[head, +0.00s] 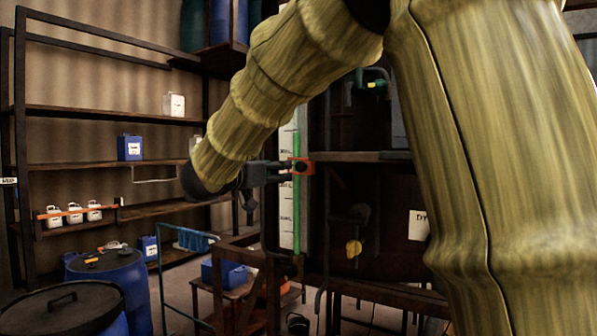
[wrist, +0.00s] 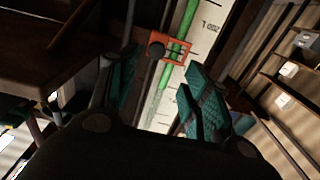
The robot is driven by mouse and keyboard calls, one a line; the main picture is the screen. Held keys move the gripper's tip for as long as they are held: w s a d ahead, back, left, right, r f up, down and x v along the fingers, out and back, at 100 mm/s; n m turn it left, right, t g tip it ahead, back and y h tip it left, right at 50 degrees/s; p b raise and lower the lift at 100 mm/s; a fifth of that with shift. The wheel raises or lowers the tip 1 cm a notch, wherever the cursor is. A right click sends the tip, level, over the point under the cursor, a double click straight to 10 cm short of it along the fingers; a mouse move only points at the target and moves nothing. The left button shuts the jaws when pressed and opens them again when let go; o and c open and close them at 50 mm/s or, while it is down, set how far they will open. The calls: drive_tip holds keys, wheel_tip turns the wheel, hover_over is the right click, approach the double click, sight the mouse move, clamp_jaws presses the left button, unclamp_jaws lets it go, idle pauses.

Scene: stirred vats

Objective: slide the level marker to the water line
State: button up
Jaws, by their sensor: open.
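The level marker is a small orange-red slider (head: 302,166) on a tall white gauge board with a green sight tube (head: 297,215). In the wrist view the marker (wrist: 178,49) has a dark round knob (wrist: 155,50) on its left side. Green shows in the tube on both sides of the marker. I cannot tell exactly where the water line is. My gripper (head: 281,173) is at the marker from the left. In the wrist view its teal-padded fingers (wrist: 160,72) are apart, with the knob between and beyond them. Contact cannot be told.
A dark frame and vat panel stand right of the gauge, with a yellow valve knob (head: 353,248) below. Shelves at left hold a blue canister (head: 130,147) and white jugs. Blue drums (head: 112,277) stand at lower left. A wooden stand (head: 238,310) is below the gripper.

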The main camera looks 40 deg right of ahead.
sight(299, 166)
drive_tip(key=x, duration=0.3)
drive_tip(key=p+x, duration=0.1)
drive_tip(key=x, duration=0.3)
drive_tip(key=p+x, duration=0.1)
drive_tip(key=x, duration=0.2)
drive_tip(key=shift+d+r, duration=0.35)
drive_tip(key=shift+d, duration=0.1)
drive_tip(key=shift+c, duration=0.2)
clamp_jaws()
